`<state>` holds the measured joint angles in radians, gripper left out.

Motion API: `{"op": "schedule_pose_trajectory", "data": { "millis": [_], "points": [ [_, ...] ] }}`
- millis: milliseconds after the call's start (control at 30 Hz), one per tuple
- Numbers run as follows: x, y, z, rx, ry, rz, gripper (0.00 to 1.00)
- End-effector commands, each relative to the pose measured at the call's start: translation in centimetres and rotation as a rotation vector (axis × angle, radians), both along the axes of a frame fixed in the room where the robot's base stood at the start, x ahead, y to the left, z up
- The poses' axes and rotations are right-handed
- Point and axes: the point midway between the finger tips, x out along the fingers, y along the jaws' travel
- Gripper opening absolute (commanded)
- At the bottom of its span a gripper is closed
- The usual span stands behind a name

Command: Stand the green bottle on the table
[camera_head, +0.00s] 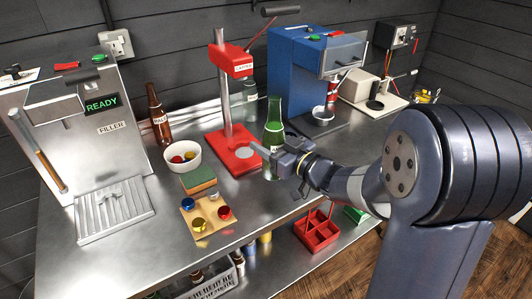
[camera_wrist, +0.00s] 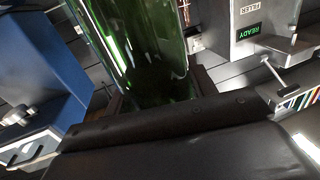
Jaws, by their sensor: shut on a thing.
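The green bottle (camera_head: 274,123) is upright at the middle of the metal table (camera_head: 165,262), just right of the red capper's base. My gripper (camera_head: 268,160) is shut on its lower part, reaching in from the right. In the wrist view the green bottle (camera_wrist: 140,45) fills the top middle, between the dark fingers of my gripper (camera_wrist: 155,95).
The red capper (camera_head: 236,110) stands close left of the bottle. The filler (camera_head: 85,125), a brown bottle (camera_head: 158,115) and a white bowl (camera_head: 181,162) are further left. A board with caps (camera_head: 198,226) lies in front. A blue machine (camera_head: 297,80) stands behind. A red divided carrier (camera_head: 318,236) is lower right.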

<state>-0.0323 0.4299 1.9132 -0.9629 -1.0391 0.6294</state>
Motion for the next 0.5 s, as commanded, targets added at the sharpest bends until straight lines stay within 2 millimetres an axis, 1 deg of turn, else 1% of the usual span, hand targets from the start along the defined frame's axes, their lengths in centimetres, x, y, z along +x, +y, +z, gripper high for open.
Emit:
{"op": "schedule_pose_trajectory", "data": {
  "millis": [33, 100, 200, 367, 500],
  "points": [
    [0.1, 0.0, -1.1, 0.003, 0.003, 0.000, 0.12],
    [0.1, 0.0, -2.2, 0.002, 0.002, 0.000, 0.12],
    [0.1, 0.0, -3.2, 0.002, -0.001, 0.000, 0.12],
    [0.0, 0.0, -4.0, 0.002, -0.003, 0.001, 0.12],
    [0.1, 0.0, -5.6, 0.002, 0.001, 0.000, 0.12]
  ]
}}
